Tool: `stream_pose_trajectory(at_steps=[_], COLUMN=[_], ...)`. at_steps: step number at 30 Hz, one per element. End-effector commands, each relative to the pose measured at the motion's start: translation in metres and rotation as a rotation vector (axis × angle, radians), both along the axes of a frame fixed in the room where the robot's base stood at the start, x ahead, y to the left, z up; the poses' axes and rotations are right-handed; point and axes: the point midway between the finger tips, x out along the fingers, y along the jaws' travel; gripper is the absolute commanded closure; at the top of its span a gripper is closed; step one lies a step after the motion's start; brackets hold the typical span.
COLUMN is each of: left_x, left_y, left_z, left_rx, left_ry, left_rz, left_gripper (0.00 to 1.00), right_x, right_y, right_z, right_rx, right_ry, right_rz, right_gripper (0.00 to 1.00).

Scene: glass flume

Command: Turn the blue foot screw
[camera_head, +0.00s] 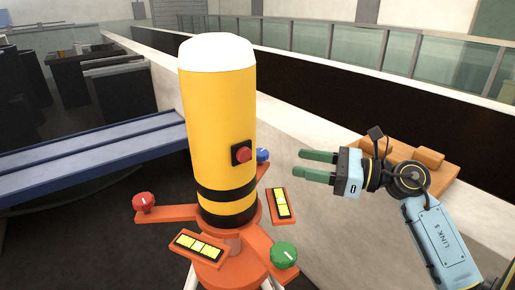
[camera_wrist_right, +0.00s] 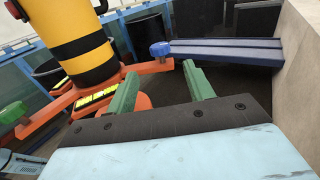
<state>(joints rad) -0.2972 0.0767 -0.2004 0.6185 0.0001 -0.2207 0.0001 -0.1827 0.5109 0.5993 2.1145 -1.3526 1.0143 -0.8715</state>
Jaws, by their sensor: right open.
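The blue foot screw (camera_head: 262,155) is a round knob at the end of an orange arm on the far right side of the yellow cylinder's base. The cylinder partly hides it in the head view. In the right wrist view the blue screw (camera_wrist_right: 160,49) shows whole, ahead of and between the fingertips. My right gripper (camera_head: 299,164) is open and empty, to the right of the screw with a gap between them. Its green fingers (camera_wrist_right: 161,72) point toward the screw. My left gripper is not in view.
The yellow cylinder (camera_head: 215,130) with a red side knob (camera_head: 243,154) stands on the orange base. A red screw (camera_head: 144,202), a green screw (camera_head: 284,255) and two yellow levels (camera_head: 198,246) surround it. A pale wall (camera_head: 330,215) runs behind; a blue bench (camera_head: 90,158) is left.

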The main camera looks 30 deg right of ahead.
Motion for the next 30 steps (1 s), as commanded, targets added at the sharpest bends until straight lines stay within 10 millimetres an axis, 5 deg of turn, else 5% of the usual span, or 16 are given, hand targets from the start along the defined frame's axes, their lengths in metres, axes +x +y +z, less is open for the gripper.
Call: stream_pose_trajectory(at_steps=[6, 15, 28, 30], left_x=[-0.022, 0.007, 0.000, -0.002], left_y=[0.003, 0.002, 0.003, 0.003], left_z=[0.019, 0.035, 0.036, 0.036], left_rx=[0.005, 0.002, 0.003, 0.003], left_ry=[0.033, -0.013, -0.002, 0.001], left_rz=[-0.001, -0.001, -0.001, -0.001], left_gripper=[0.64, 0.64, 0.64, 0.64], right_x=[0.038, 0.075, 0.083, 0.083], right_y=[0.030, 0.061, 0.067, 0.067], right_z=[0.005, 0.003, 0.000, 0.000], right_rx=[0.005, 0.005, 0.003, 0.003], right_ry=[-0.003, -0.001, 0.000, 0.000], right_rz=[0.001, -0.001, -0.001, -0.001], right_gripper=[0.48, 0.48, 0.48, 0.55])
